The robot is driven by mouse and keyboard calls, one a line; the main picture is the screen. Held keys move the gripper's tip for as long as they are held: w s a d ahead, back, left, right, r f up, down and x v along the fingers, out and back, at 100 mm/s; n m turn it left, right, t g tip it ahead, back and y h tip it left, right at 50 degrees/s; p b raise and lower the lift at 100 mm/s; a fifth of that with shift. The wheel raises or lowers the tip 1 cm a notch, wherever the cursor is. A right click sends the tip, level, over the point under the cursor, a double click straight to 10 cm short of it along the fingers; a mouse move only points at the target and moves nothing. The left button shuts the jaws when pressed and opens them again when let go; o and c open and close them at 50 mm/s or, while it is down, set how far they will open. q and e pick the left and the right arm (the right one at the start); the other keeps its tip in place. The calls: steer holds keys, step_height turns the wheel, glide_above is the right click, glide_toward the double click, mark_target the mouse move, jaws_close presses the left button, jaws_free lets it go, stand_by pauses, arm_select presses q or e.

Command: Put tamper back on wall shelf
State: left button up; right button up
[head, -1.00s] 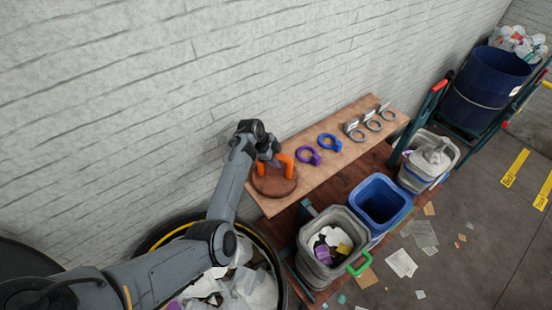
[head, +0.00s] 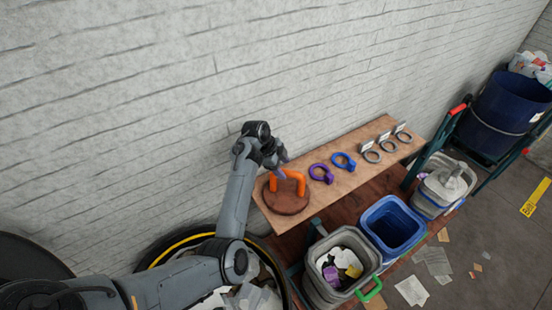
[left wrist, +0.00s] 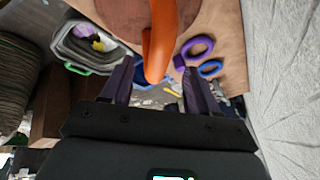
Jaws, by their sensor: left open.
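The tamper is a round brown disc with an orange U-shaped handle (head: 287,183), and it rests on the near left end of the wooden wall shelf (head: 342,178). The brown disc (left wrist: 112,18) shows behind the handle. My right gripper is not in view.
A purple ring (head: 321,174), a blue ring (head: 343,161) and several metal rings stand along the shelf. Below it are a grey bin (head: 320,285) with scraps and a blue bin (head: 392,224). The white wall (head: 180,90) is close behind.

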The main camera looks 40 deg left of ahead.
arm_select(q)
steer(key=v, duration=0.5)
steer(key=s+f+n+y, duration=0.3)
steer(key=s+f+n, duration=0.15)
steer(key=s, duration=0.35)
steer(key=s+d+f+n, duration=0.2)
steer(key=s+d+n, duration=0.1)
steer(key=s+d, duration=0.7)
steer(key=s+d+f+n, duration=0.2)
steer(key=s+d, duration=0.8)
steer(key=s, duration=0.5)
steer(key=shift+d+n+g+b, duration=0.3)
steer(key=shift+d+n, duration=0.05)
steer(key=shift+n, duration=0.1)
steer(key=shift+f, duration=0.1)
